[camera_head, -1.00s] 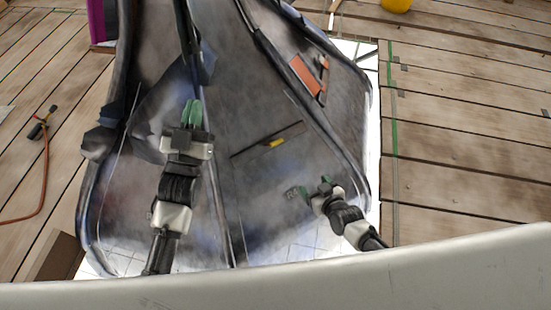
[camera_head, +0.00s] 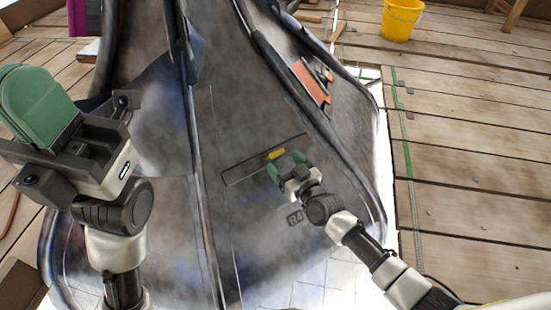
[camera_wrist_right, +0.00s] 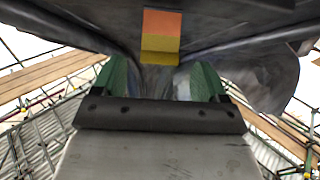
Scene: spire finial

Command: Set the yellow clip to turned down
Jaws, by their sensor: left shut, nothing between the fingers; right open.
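The yellow clip (camera_head: 276,154) sits on a narrow dark strip (camera_head: 245,168) on the grey metal surface of the spire. In the right wrist view the clip (camera_wrist_right: 160,50) is centred at the top, with an orange-yellow upper part and a darker yellow lower part. My right gripper (camera_head: 286,165) is open, its green fingers just below the clip. In the right wrist view its fingers (camera_wrist_right: 160,80) stand to either side with the clip beyond them, apart from it. My left gripper (camera_head: 38,105) is shut and empty at the far left, away from the clip.
Raised dark ribs (camera_head: 200,170) run along the metal surface. An orange panel (camera_head: 310,80) lies up and right of the clip. A yellow bucket (camera_head: 402,20) stands on the wooden deck (camera_head: 470,130) at the right.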

